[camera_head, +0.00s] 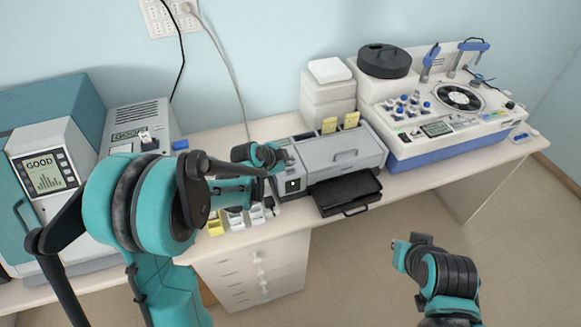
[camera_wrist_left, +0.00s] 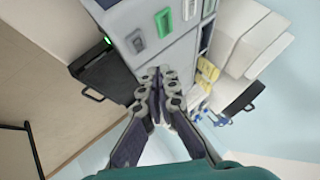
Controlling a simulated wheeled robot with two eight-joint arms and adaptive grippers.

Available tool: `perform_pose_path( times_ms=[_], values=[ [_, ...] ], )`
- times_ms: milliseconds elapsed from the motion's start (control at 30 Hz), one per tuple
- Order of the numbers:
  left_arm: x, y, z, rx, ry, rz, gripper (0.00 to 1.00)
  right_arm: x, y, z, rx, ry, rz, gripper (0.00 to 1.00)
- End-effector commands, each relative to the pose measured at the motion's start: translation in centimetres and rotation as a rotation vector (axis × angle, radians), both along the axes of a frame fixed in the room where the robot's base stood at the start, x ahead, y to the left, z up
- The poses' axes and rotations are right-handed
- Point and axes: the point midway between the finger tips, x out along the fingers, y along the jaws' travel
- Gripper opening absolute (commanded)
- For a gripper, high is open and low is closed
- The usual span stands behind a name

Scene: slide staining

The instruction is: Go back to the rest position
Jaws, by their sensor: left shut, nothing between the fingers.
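My left gripper (camera_head: 286,161) is over the left end of the grey bench machine (camera_head: 345,158), partly hidden by my own wrist in the head view. In the left wrist view my left gripper (camera_wrist_left: 158,76) has its fingers together, with nothing between them. The grey machine body (camera_wrist_left: 150,15) lies just beyond the fingertips there; I cannot tell whether they touch it. The black tray (camera_head: 348,195) sticks out at the machine's front and also shows in the left wrist view (camera_wrist_left: 103,75). Of my right arm only links show at the lower right; its gripper is not seen.
White boxes (camera_head: 328,92) stand behind the grey machine. A screen reading GOOD (camera_head: 46,172) is at the left. Free floor lies in front of the bench.

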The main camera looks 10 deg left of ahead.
Motion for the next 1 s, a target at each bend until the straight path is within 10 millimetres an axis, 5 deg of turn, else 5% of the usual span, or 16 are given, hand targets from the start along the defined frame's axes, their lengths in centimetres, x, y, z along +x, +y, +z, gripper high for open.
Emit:
perform_pose_path(
  times_ms=[233,767,1000],
  values=[
    [0.0,0.0,2.5,0.000,0.000,0.000,0.00,0.0,0.0,1.7,0.000,0.000,0.000,0.00],
    [-0.2,0.0,2.4,-0.003,0.003,0.006,0.00,0.0,0.0,1.3,0.000,0.000,0.000,0.00],
    [-5.2,0.4,1.9,-0.090,0.091,0.175,0.00,0.0,0.0,-3.0,0.000,0.000,0.000,0.00]
  ],
)
